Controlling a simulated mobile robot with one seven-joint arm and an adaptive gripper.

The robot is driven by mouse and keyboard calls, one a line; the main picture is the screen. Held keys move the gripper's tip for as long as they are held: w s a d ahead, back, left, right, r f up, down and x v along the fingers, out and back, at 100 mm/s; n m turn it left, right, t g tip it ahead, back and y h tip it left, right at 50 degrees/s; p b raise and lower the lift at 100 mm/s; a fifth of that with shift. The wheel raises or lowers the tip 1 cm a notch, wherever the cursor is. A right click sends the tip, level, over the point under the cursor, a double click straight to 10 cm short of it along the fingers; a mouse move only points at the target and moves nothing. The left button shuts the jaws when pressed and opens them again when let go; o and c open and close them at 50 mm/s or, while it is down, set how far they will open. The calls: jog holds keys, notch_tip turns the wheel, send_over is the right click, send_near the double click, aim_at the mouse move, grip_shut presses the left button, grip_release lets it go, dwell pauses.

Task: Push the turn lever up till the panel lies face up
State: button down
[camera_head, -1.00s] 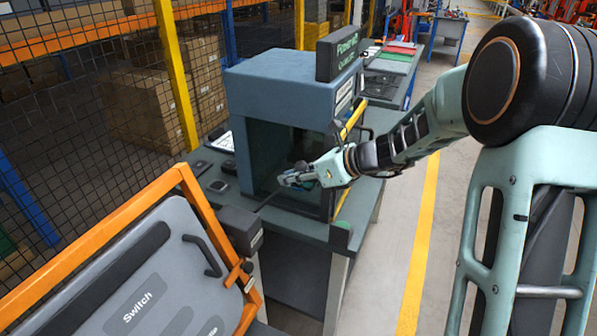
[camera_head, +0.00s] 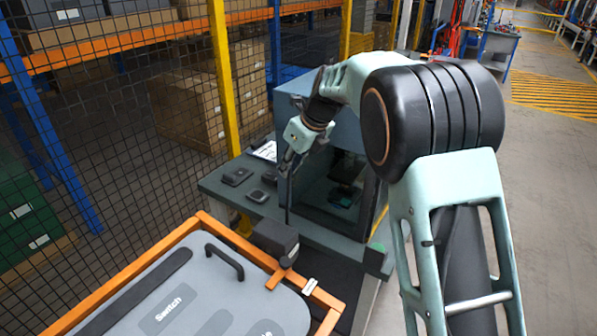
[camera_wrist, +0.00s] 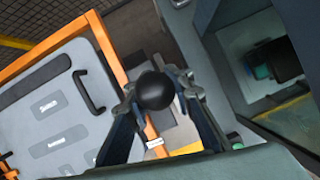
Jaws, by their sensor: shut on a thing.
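The grey panel (camera_head: 205,262), in its orange frame (camera_head: 205,219), is at the lower left of the head view, looking close to level with its labelled face up. It also shows at the left of the wrist view (camera_wrist: 62,85). The turn lever (camera_head: 288,205) is a thin dark rod standing nearly upright from a dark pivot block (camera_head: 275,238) at the frame's corner. Its black ball knob (camera_wrist: 155,90) sits between my fingertips in the wrist view. My gripper (camera_head: 288,163) is shut on the knob; my fingers hide the knob in the head view.
A blue-grey open-fronted cabinet (camera_head: 288,108) stands on a dark green bench (camera_head: 215,188) behind and right of the lever, close to my arm. Small dark devices (camera_head: 236,176) lie on the bench. A wire mesh fence (camera_head: 110,130) runs behind. Floor at right is clear.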

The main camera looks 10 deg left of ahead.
jog(key=shift+w+a+r+h, duration=0.15)
jog(key=shift+w+a+h, duration=0.05)
jog(key=shift+a, duration=0.35)
jog(key=shift+w+a+r+h, duration=0.1)
jog(key=shift+w+a+h, duration=0.1)
jog(key=shift+a, duration=0.35)
jog(key=c, duration=2)
grip_release()
jog(key=shift+a, duration=0.15)
jog(key=shift+c, duration=0.2)
jog(key=shift+o, duration=0.3)
jog(key=shift+f, duration=0.1)
jog(key=v, duration=1.2)
jog(key=shift+w, duration=0.2)
